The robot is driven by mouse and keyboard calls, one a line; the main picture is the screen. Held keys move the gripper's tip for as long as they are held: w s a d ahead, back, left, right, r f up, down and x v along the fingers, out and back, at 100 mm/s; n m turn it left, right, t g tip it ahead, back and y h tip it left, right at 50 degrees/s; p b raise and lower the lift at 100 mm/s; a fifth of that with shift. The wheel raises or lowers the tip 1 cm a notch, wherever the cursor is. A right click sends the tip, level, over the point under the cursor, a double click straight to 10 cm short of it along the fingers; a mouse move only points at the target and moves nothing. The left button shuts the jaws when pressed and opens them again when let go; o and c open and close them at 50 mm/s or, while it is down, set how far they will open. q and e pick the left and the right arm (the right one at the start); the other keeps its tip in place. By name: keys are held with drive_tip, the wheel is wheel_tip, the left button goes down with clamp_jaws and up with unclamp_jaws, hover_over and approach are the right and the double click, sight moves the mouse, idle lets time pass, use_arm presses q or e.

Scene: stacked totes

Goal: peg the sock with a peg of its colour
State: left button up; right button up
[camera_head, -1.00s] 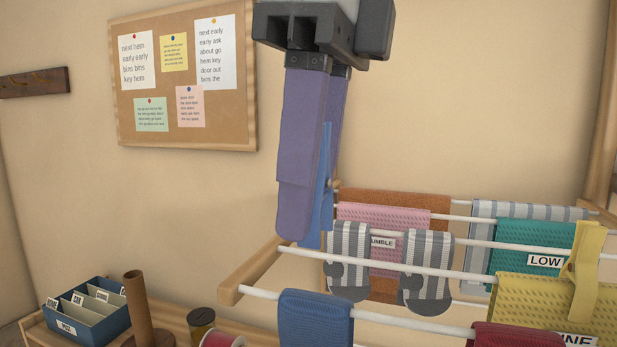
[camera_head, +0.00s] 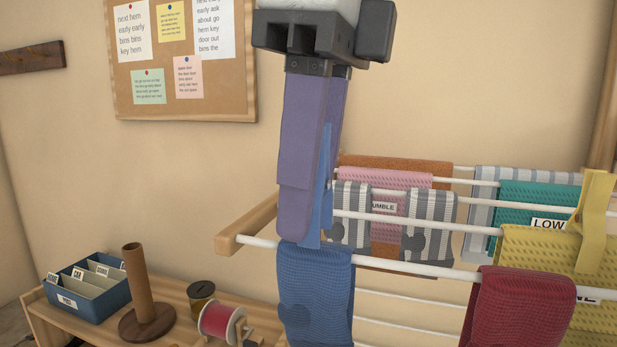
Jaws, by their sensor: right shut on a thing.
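My right gripper (camera_head: 313,225) comes down from the top with long purple fingers. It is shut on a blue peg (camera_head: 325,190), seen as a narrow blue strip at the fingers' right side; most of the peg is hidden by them. A blue sock (camera_head: 322,290) hangs folded over the front white rail, directly below the fingertips. The tips and the peg's lower end overlap the sock's top edge in the picture; I cannot tell whether they touch it. My left gripper is not in view.
A dark red sock (camera_head: 520,310) hangs farther right on the front rail. Grey striped socks (camera_head: 430,222), a pink cloth (camera_head: 400,179) and a teal cloth hang behind. A yellow peg (camera_head: 594,225) grips a yellow cloth at right. A blue box, brown post and red spool (camera_head: 222,322) stand at lower left.

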drive_tip(key=shift+f+b, duration=0.9)
drive_tip(key=shift+f, duration=0.75)
drive_tip(key=o, duration=1.1)
